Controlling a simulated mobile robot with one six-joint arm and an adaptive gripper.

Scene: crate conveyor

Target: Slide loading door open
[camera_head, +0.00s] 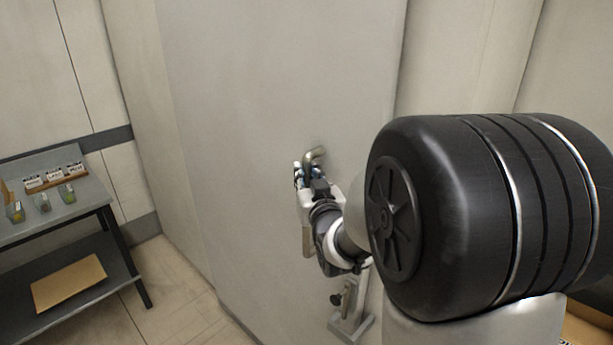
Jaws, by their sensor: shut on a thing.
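The loading door (245,110) is a tall, plain pale grey panel in the middle of the view. A bent metal handle (316,153) stands out from its face. My gripper (307,172) is at this handle, shut on it. The lower part of the handle is hidden by the gripper. My arm reaches in from the right, and its large black joint covers much of the right side, including part of the door.
A grey bench (62,219) with small containers and labelled items stands at the left. A flat cardboard piece (68,283) lies on its lower shelf. A metal bracket (350,315) is low by the door. Floor (180,300) shows between bench and door.

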